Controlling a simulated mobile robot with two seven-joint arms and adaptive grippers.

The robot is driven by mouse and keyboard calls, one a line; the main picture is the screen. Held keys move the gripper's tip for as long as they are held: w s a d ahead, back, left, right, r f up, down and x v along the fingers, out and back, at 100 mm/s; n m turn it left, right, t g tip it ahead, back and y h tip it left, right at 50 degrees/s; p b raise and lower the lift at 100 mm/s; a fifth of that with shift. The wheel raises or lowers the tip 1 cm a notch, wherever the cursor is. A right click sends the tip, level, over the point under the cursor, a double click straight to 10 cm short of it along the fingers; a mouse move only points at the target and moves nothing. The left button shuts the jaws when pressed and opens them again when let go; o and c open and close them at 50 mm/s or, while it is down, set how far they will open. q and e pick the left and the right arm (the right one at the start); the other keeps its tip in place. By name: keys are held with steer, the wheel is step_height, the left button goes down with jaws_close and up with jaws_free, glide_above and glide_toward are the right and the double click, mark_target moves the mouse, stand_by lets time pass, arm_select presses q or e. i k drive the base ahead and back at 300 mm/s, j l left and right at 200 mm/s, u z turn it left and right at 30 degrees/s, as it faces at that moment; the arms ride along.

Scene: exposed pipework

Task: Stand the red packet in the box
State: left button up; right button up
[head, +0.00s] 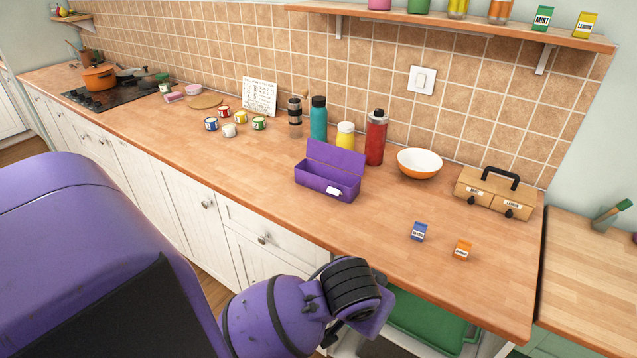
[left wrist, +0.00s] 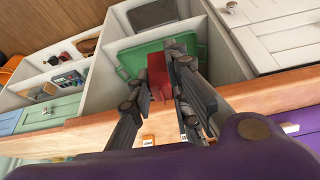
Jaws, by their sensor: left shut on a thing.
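The red packet (left wrist: 158,76) shows in the left wrist view between the two dark fingers of my left gripper (left wrist: 163,80), which is shut on it. A green bin (left wrist: 128,56) lies behind it in that view, below the counter. In the head view my left arm reaches to the counter's front edge, and its wrist hides the fingers and the packet. The purple box (head: 322,182) stands on the counter with its lid raised and a white label on its front. Its inside is only partly visible. My right gripper is in neither view.
A blue packet (head: 418,231) and an orange packet (head: 463,249) stand on the right of the counter. A red bottle (head: 376,138), a bowl (head: 420,163) and a wooden two-drawer case (head: 492,193) stand behind.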

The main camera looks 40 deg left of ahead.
mark_target(316, 182)
steer(key=j+z, duration=0.1)
steer(key=j, duration=0.5)
steer(key=k+j, duration=0.15)
steer(key=j, duration=0.45)
steer(key=k+j+z, duration=0.15)
steer(key=j, duration=0.45)
steer(key=i, duration=0.05)
